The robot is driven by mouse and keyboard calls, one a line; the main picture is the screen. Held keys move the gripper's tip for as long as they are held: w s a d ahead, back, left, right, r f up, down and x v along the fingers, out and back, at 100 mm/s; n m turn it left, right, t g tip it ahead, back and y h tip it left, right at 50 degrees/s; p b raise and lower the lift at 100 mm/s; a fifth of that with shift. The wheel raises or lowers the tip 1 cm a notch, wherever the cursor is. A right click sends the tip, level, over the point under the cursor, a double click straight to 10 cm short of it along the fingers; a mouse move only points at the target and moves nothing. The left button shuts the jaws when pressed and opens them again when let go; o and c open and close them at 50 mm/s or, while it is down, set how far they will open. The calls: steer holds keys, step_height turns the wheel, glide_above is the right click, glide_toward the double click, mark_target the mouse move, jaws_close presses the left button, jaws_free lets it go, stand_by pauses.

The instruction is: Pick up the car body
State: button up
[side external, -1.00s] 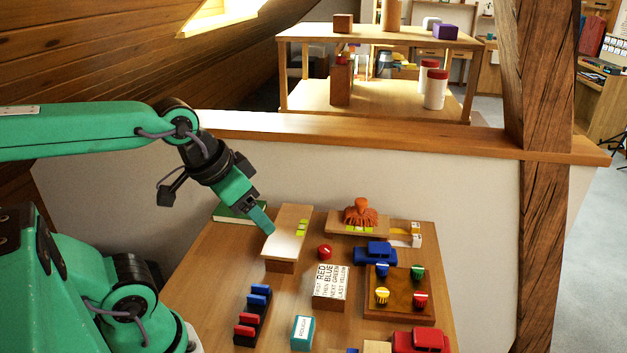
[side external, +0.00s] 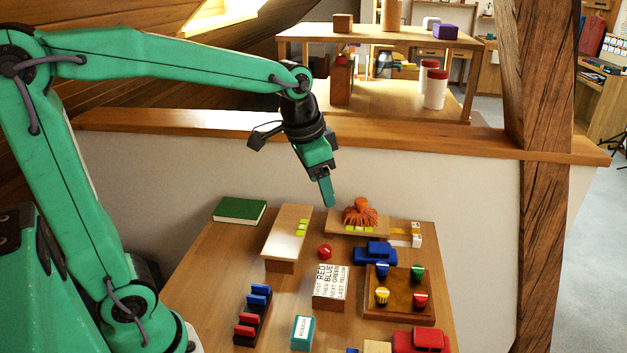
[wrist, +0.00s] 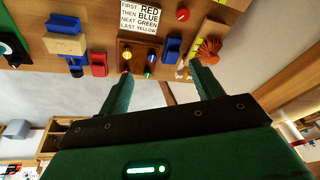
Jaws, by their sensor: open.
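Two toy cars are on the table. The blue car (side external: 375,254) sits right of centre towards the back, and it also shows in the wrist view (wrist: 172,47). The red car (side external: 420,341) is at the front right edge, and it also shows in the wrist view (wrist: 98,62). I cannot tell which of them is the car body. My gripper (side external: 328,198) is open, in the air above the back of the table, up and left of the blue car. In the wrist view its fingers (wrist: 160,72) are apart with nothing between them.
A brown peg board (side external: 398,300) with coloured knobs lies between the cars. An orange tentacled figure (side external: 360,213) is near the gripper. A sign block (side external: 330,287), red knob (side external: 325,251) and wooden ramp (side external: 288,237) stand left. A wall ledge (side external: 400,140) runs behind.

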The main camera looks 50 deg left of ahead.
steer(key=w+f+m+g, duration=0.2)
steer(key=w+f, duration=0.4)
steer(key=w, duration=0.4)
steer(key=m+g, duration=0.1)
steer(key=m, duration=0.1)
glide_toward(377, 246)
steer(key=shift+d, duration=0.1)
steer(key=shift+w+f+m, duration=0.2)
steer(key=shift+f+m, duration=0.1)
steer(key=shift+f, duration=0.05)
steer(key=shift+f, duration=0.1)
steer(key=shift+f, duration=1.2)
steer(key=shift+f, duration=0.15)
steer(key=shift+f, duration=2.45)
steer(key=shift+c, duration=0.4)
steer(key=c, duration=1)
